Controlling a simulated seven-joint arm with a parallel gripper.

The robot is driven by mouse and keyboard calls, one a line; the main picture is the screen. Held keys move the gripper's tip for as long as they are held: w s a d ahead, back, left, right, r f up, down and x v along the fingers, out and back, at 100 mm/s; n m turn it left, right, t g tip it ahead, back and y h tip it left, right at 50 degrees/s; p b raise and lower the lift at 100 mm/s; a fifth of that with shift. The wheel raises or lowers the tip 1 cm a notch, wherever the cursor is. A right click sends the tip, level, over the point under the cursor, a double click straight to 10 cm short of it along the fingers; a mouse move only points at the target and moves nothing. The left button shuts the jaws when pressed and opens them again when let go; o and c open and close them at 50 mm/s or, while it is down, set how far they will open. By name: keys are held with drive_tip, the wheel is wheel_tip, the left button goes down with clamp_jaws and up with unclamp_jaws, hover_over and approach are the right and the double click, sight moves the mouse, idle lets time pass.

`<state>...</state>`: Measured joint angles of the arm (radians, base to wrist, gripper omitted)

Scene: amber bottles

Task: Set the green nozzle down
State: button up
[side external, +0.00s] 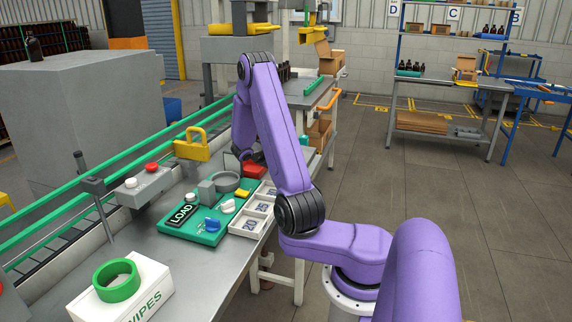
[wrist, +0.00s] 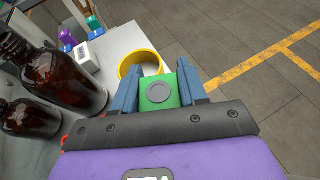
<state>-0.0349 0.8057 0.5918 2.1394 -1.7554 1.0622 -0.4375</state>
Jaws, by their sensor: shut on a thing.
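In the wrist view my gripper (wrist: 158,78) is shut on the green nozzle (wrist: 173,100), a squarish green piece with a grey round disc on its face, held between the two blue fingers. A yellow ring (wrist: 127,65) lies on the light table just beyond the fingertips, close to the left finger. I cannot tell the height of the nozzle above the table. In the side external view the fingers and nozzle are not clearly visible behind my purple arm.
Amber bottles (wrist: 68,78) stand close at the left in the wrist view. The side external view shows a green LOAD board (side external: 168,230), a white numbered tray (side external: 234,229), a wipes box (side external: 152,275) with a green ring (side external: 102,283), and a yellow handle (side external: 190,153).

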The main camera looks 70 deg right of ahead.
drive_tip(key=shift+w+d+f, duration=0.1)
drive_tip(key=shift+d+f, duration=0.1)
drive_tip(key=shift+f, duration=1.6)
drive_tip(key=shift+f, duration=0.1)
drive_tip(key=o, duration=1)
drive_tip(key=shift+o, duration=0.2)
drive_tip(key=v, duration=1.2)
drive_tip(key=shift+w, duration=0.1)
